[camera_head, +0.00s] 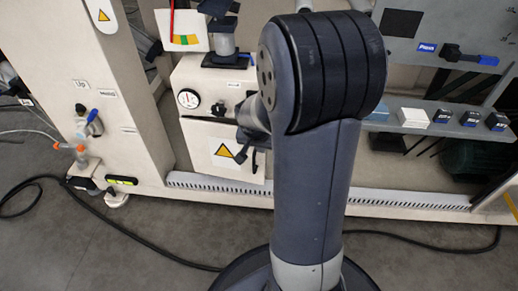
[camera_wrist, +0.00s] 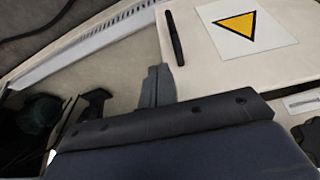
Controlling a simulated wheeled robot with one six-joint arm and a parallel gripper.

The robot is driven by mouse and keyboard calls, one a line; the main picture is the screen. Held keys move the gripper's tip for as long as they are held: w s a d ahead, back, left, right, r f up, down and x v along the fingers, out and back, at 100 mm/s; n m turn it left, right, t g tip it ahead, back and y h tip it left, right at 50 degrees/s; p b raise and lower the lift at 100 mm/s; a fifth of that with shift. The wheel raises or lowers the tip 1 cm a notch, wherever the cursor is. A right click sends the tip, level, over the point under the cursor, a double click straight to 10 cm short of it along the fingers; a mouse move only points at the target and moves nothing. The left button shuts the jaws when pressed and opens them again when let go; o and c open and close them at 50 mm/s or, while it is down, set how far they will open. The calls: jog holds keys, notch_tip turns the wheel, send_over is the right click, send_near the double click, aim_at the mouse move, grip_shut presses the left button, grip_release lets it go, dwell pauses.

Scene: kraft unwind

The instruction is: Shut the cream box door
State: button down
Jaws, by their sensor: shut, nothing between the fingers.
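The cream box (camera_head: 206,78) carries a round gauge and stands left of my arm in the head view. Its cream door (camera_head: 207,143) is on the lower front, with a yellow warning triangle and a black upright handle (camera_head: 254,161). I cannot tell from these views how far the door stands open. My gripper (camera_head: 240,154) is shut and empty in front of the door's right part. In the wrist view, the shut fingertips (camera_wrist: 157,82) are just below the handle (camera_wrist: 174,38) and near the door's edge (camera_wrist: 205,75); contact is unclear.
A slotted white rail (camera_head: 400,198) runs along the bottom of the bench. A cream column (camera_head: 110,120) with valves stands at the left. A grey shelf with small boxes (camera_head: 412,118) is at the right. Black cables (camera_head: 150,242) lie on the otherwise open floor.

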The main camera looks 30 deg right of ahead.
jog(key=shift+w+d+r, duration=0.15)
jog(key=shift+w+d, duration=0.8)
jog(key=shift+w, duration=0.15)
jog(key=shift+w+d+n+p, duration=0.4)
jog(key=shift+w+d+p, duration=0.1)
jog(key=shift+w+d, duration=0.25)
